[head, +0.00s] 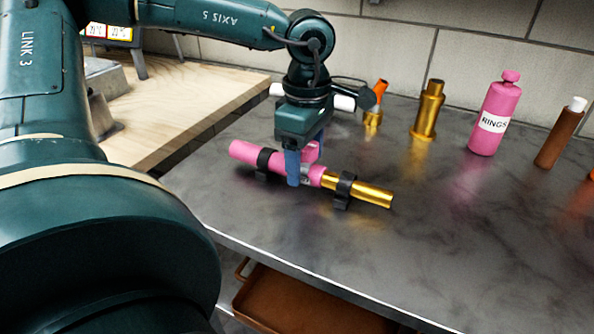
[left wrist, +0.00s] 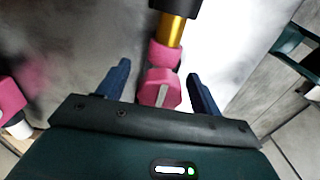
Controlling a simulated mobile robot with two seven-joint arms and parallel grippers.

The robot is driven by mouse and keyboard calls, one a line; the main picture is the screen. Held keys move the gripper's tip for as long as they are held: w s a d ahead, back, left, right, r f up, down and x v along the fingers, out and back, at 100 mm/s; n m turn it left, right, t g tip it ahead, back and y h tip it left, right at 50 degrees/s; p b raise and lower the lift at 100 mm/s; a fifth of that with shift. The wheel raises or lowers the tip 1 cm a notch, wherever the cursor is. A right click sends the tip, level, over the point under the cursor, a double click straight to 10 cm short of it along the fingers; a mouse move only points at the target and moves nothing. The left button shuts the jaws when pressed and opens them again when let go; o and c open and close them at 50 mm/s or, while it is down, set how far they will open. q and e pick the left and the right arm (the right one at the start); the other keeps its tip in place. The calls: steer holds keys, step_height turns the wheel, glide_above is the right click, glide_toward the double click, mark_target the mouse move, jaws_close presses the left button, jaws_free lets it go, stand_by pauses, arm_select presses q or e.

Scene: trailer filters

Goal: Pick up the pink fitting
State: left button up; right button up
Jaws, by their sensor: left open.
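A pink and gold assembly lies on the dark countertop in two black clips, with a long pink tube (head: 243,152) on the left and a gold tube (head: 365,193) on the right. A pink fitting (head: 312,153) shows at its middle, partly hidden by my gripper. In the left wrist view the pink fitting (left wrist: 160,88) has a pale stripe and sits between the fingers, with the gold tube (left wrist: 171,28) beyond. My left gripper (head: 304,166) points down over the middle of the assembly. It is open, and in the left wrist view (left wrist: 158,90) gaps show on both sides of the fitting.
A pink bottle labelled RINGS (head: 495,115), a gold fitting (head: 428,110), an orange-topped gold piece (head: 375,105) and a brown bottle (head: 560,135) stand along the back. A brown tray (head: 300,305) is below the front edge. The countertop at right front is clear.

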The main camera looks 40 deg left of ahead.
arm_select(q)
steer(key=shift+f, duration=0.5)
steer(key=shift+c, duration=0.5)
steer(key=c, duration=1)
steer(key=shift+c, duration=0.6)
steer(key=shift+r, duration=0.15)
